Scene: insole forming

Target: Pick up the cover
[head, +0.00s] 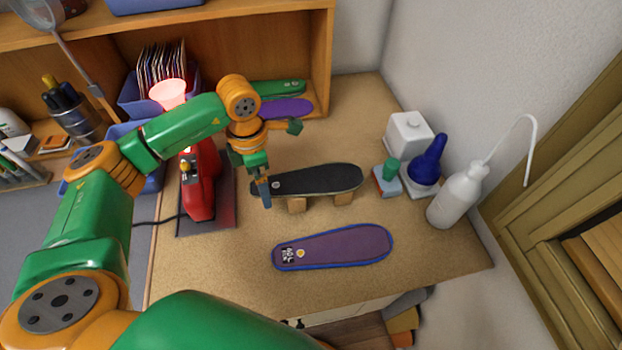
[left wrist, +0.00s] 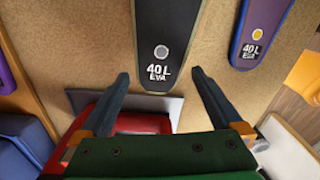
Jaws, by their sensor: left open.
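A dark, black-topped insole (head: 325,179) rests raised on small wooden blocks in the middle of the table. In the left wrist view this insole (left wrist: 172,30) is marked "40 L EVA". I cannot tell which piece is the cover. My left gripper (head: 264,190) is open and empty, above the left end of the black insole. In the left wrist view its fingers (left wrist: 160,78) straddle that end without touching it. My right gripper is not in view.
A red machine (head: 202,180) with a glowing lamp (head: 168,93) stands left of my gripper on a dark plate. Green (head: 285,88) and purple (head: 288,108) pieces lie at the back. A white bottle (head: 457,197) and blue bottle (head: 427,162) stand right. The front-left tabletop is clear.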

